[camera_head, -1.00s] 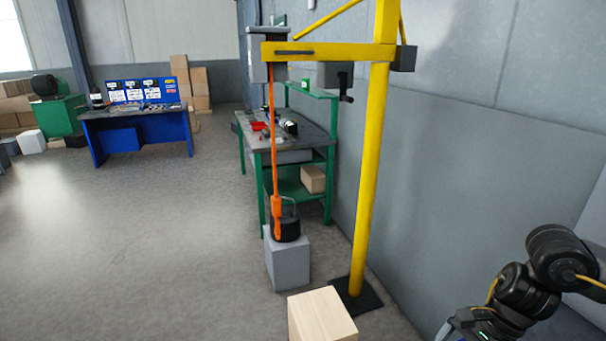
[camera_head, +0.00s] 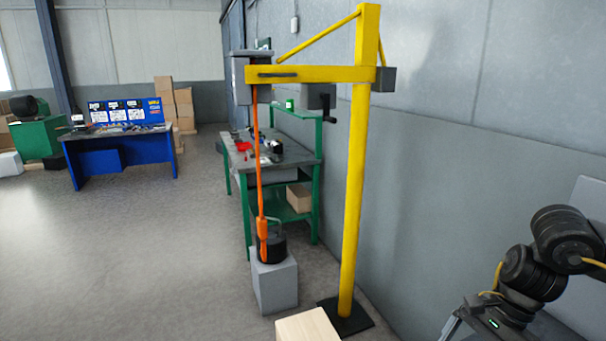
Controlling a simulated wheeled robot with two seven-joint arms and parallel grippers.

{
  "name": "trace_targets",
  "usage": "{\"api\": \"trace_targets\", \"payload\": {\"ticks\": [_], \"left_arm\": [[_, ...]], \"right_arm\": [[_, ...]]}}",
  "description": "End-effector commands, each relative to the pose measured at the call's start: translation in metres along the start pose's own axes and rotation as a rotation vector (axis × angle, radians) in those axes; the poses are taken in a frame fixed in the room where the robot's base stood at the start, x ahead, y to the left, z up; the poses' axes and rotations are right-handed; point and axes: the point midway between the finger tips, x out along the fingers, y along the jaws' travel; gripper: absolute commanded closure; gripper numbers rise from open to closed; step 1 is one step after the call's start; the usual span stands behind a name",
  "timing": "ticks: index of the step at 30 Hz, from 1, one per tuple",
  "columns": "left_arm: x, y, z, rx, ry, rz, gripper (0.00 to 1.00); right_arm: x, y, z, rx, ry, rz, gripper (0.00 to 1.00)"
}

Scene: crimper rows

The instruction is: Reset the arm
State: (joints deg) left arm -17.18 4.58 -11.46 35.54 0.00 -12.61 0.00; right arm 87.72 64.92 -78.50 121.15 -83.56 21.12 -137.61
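My own black arm (camera_head: 535,265) comes in at the lower right, bent, with its links near the grey wall. Its gripper is outside the picture. My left arm and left gripper do not show.
A yellow jib crane (camera_head: 354,200) stands right of centre on a dark base plate. Its orange strap (camera_head: 260,180) reaches a black weight (camera_head: 271,247) on a grey block (camera_head: 275,285). A wooden box (camera_head: 307,327) is in front. A green-legged workbench (camera_head: 285,155) stands behind. The left floor is clear.

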Motion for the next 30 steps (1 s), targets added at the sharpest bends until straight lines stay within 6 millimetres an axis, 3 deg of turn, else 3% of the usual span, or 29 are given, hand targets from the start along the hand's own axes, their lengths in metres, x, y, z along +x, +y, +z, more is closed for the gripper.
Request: {"api": "trace_targets", "payload": {"ticks": [9,21,30], "left_arm": [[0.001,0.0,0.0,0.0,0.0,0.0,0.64],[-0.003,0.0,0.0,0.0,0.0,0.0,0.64],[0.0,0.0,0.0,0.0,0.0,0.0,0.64]], "right_arm": [[0.048,0.001,0.001,0.001,-0.003,0.006,0.0],[0.094,0.001,0.001,0.0,-0.002,0.004,0.0],[0.056,-0.001,0.014,-0.004,0.002,-0.005,0.0]]}}
